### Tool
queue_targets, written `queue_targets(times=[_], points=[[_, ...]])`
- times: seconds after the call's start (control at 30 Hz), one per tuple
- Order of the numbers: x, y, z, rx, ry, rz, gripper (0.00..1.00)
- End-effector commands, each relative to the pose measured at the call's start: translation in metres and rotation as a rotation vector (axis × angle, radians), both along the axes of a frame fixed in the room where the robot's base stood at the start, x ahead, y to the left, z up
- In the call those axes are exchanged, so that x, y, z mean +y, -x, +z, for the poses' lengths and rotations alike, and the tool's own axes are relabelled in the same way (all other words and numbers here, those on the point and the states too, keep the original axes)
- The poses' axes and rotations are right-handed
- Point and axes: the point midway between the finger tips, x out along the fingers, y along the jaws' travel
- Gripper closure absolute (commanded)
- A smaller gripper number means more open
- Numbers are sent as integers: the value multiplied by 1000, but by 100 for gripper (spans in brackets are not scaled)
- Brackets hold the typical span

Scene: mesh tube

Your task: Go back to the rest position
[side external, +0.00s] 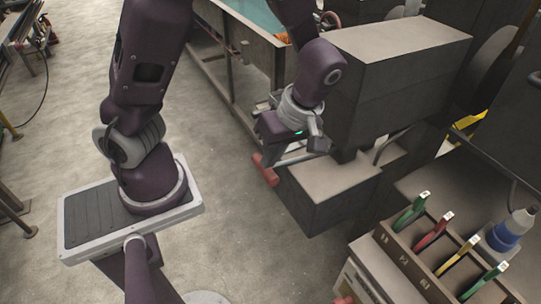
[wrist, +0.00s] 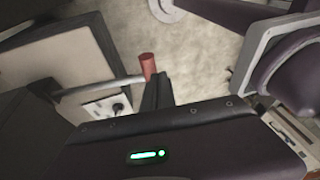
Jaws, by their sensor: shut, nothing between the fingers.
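My gripper (side external: 290,130) hangs in front of the large dark grey box-shaped block, near a grey bar with a red grip. In the wrist view my dark fingers (wrist: 158,89) are together with nothing between them. They point toward the red grip (wrist: 148,67), and the picture does not show clearly whether they touch it. The red grip also shows in the side view (side external: 265,170), just below my gripper. No object is held.
The large grey block (side external: 400,75) stands close behind my gripper, with a lower box (side external: 325,195) beneath. A rack (side external: 410,265) of coloured-handled tools and a blue-and-white bottle (side external: 508,232) stand at lower right. A teal-topped table (side external: 258,14) stands behind. Floor (side external: 235,210) is open at centre.

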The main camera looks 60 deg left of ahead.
Motion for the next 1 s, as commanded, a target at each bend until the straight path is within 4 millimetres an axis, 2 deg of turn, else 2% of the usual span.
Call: queue_targets(times=[0.47, 0.57, 0.67, 0.8, 0.9, 1.0], points=[[0, 0, 0, 0, 1, -1, 100], [-4, 2, 8, 5, 63, -52, 100], [-14, 8, 37, -15, 240, -252, 100], [-20, 26, 101, -166, 417, -743, 100], [-17, 47, 139, -286, 356, -1117, 100], [-14, 66, 160, -330, 200, -1403, 100]])
